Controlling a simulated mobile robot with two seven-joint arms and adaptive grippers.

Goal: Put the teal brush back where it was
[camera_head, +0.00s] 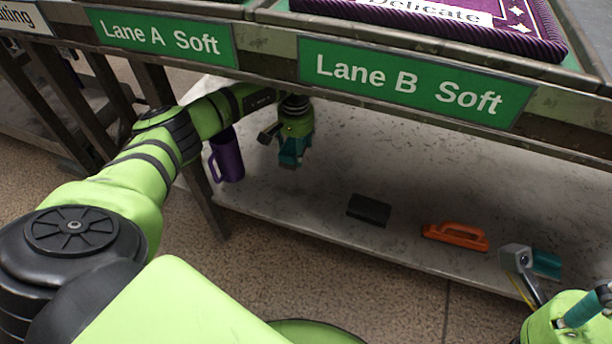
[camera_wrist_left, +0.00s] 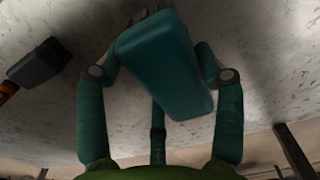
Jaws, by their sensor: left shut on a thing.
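The teal brush (camera_wrist_left: 165,65) is a rounded block held between the teal fingers of my left gripper in the left wrist view, slightly tilted. In the head view my left gripper (camera_head: 292,148) reaches under the lane counter, over the pale lower shelf (camera_head: 330,175). It is between the purple mug and the black block. The brush is small there and partly hidden by the gripper; I cannot tell whether it touches the shelf. My right gripper (camera_head: 563,288) is at the lower right edge in the head view, its fingers apart and nothing seen between them.
A purple mug (camera_head: 229,160) stands left of my left gripper, near the shelf's leg. A black block (camera_head: 369,209) and an orange brush (camera_head: 456,236) lie near the shelf's front edge. The counter with the Lane B sign (camera_head: 412,82) overhangs the shelf.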

